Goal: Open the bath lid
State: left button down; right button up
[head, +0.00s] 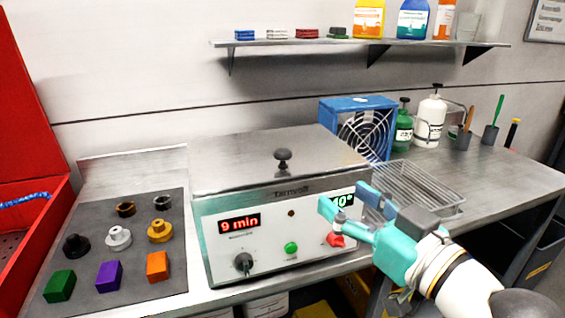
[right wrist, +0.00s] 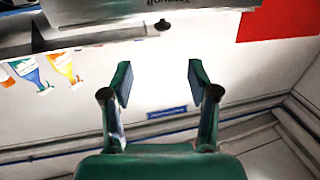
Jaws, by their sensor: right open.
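The bath (head: 265,228) is a steel box on the bench with a white front panel, a red "9 min" display, a green button and a red knob. Its flat steel lid (head: 235,160) is closed, with a black knob (head: 283,158) near the front edge. My right gripper (head: 344,199) is open and empty before the panel's right side, partly covering the green display, to the right of and apart from the lid knob. The right wrist view shows its two spread fingers (right wrist: 160,85), with the lid knob (right wrist: 162,25) small beyond them. My left gripper is not in view.
A grey mat (head: 85,212) with coloured blocks and round parts lies left of the bath, beside a red box (head: 30,150). A blue fan (head: 360,125) and a wire basket (head: 420,187) stand right. A shelf (head: 350,52) hangs above.

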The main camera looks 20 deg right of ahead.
aim_at(283, 157)
jog(key=p+x, duration=0.4)
jog(key=x, duration=1.3)
jog(key=shift+a+f, duration=0.1)
jog(key=shift+a, duration=0.1)
grip_shut()
